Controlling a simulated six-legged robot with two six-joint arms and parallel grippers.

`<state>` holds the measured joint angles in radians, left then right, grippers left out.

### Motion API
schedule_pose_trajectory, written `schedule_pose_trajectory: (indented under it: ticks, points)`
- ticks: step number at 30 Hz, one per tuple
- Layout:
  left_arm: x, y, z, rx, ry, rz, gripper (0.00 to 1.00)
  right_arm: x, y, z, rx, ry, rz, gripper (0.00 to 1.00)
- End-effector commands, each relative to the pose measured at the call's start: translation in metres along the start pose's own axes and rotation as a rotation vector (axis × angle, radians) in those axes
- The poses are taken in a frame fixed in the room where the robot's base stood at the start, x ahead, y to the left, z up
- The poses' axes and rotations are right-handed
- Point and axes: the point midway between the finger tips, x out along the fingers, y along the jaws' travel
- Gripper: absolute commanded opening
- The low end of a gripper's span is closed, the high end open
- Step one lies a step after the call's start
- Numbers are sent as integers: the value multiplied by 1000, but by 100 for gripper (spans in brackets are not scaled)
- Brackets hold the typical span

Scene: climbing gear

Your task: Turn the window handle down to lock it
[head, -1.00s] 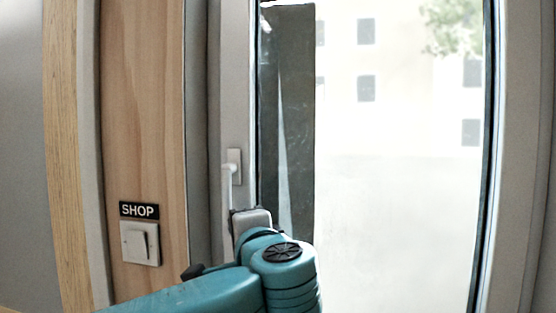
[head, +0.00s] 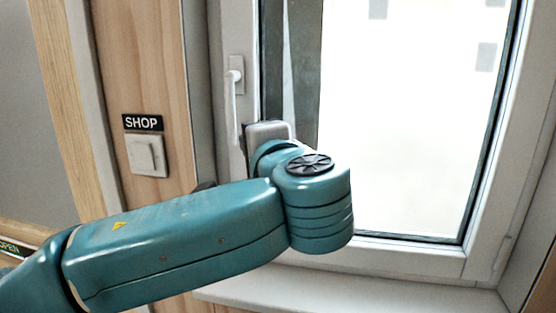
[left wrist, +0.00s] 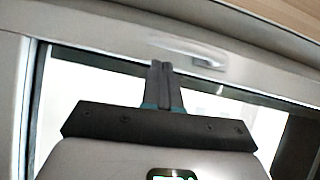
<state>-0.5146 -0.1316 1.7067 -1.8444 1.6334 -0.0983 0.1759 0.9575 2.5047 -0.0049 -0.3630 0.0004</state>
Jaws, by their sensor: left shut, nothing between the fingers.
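The window handle (head: 231,98) is a pale lever on a small plate on the left side of the window frame. In the head view its lever hangs straight down from the plate. My left gripper shows from behind in the head view, its grey housing just right of the lever's lower end, with the fingertips hidden. In the left wrist view its two dark fingers (left wrist: 161,68) are shut with nothing between them. The pale handle (left wrist: 197,52) shows blurred beyond and right of the fingertips, apparently apart from them. My right gripper is not in view.
The window (head: 400,130) has a bright pane and looks closed. A white sill (head: 330,289) runs below it. Left of it, a wooden post (head: 140,60) carries a light switch (head: 146,155) under a SHOP label (head: 142,122).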

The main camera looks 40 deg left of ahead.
Motion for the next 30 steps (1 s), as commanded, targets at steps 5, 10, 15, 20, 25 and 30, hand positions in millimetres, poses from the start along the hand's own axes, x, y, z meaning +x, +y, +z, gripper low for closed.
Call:
schedule_pose_trajectory:
  ticks: [5,10,15,20,25,30]
  points:
    - [-47,0,-2,0,9,-3,0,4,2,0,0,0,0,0]
    - [-86,0,-1,0,8,-3,0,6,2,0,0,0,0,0]
    - [-106,5,-1,-3,4,-4,0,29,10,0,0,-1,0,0]
    - [-114,1,0,-1,2,-3,0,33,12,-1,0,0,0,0]
    - [-115,-1,0,0,1,-3,0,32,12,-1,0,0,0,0]
    - [-115,-1,0,0,1,-3,0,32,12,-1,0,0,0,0]
